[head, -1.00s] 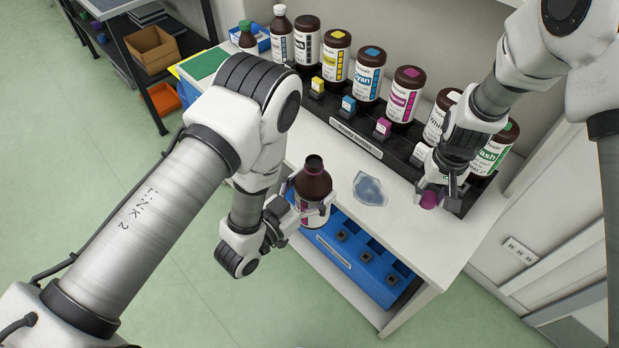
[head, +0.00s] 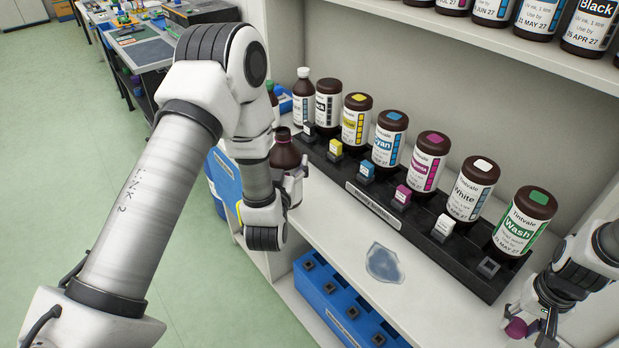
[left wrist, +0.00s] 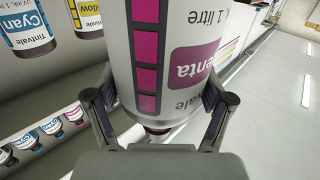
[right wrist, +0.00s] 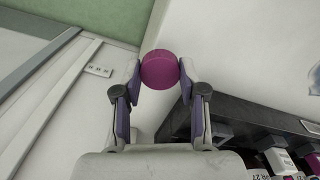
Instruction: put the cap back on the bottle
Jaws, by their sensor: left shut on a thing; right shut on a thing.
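My left gripper (head: 294,180) is shut on a brown magenta ink bottle (head: 285,153), near the left end of the bench. The bottle has a bare dark neck on top and no cap on it. In the left wrist view its white label (left wrist: 180,30) with magenta squares fills the space between the fingers. My right gripper (head: 532,326) is at the lower right, shut on a round magenta cap (head: 516,328). The right wrist view shows the cap (right wrist: 160,69) pinched between both fingertips. Cap and bottle are far apart, at opposite ends of the bench.
A black rack (head: 408,228) with small colour-tagged blocks runs along the bench before a row of capped bottles, such as the Wash bottle (head: 525,222). A bluish puddle-like patch (head: 383,263) lies on the bench. A blue bin (head: 340,306) sits below. A shelf (head: 470,32) hangs above.

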